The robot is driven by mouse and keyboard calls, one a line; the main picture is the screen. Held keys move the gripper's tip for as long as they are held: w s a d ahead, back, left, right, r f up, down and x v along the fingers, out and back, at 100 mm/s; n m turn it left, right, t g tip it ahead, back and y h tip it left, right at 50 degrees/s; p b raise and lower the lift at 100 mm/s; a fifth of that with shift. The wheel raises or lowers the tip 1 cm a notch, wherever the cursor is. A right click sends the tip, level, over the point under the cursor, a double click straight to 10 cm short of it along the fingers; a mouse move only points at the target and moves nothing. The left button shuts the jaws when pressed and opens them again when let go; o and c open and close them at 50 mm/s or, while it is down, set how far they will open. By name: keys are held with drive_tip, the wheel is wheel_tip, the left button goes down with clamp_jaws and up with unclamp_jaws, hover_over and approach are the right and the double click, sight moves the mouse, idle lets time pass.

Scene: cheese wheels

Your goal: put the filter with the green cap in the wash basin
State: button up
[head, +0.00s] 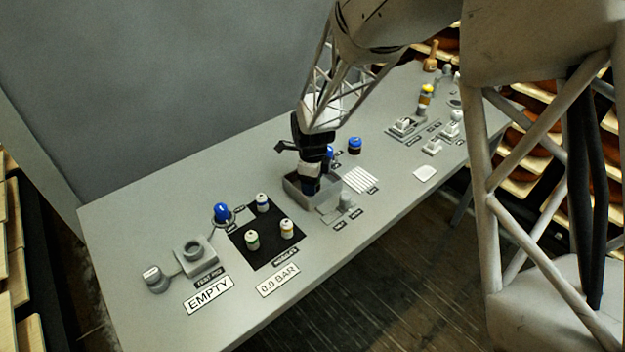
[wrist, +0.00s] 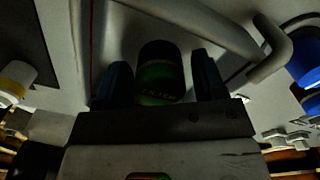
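My gripper (head: 311,188) points down into the grey wash basin (head: 326,204), near the middle of the bench in the head view. In the wrist view my gripper's two dark blue fingers (wrist: 162,82) stand on either side of a filter with a green band and a dark end (wrist: 160,72). The fingers lie very close to its sides; contact is not clear in the dark picture. The basin (wrist: 122,35) and its bent grey tap (wrist: 262,60) surround it in the wrist view. In the head view the gripper and basin wall hide this filter.
A black mat (head: 267,232) holds small white pieces with blue, yellow and green (head: 252,240) parts. A blue-capped piece (head: 221,212) stands left of it. Blue-capped pieces (head: 354,145) stand behind the basin. A ribbed white pad (head: 360,180) lies right of it. The back left bench is clear.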

drive_tip(key=shift+o, duration=0.4)
drive_tip(key=shift+r, duration=0.1)
wheel_tip(320, 180, up, 12)
idle(0.6)
idle(0.6)
drive_tip(key=shift+d+r, duration=0.1)
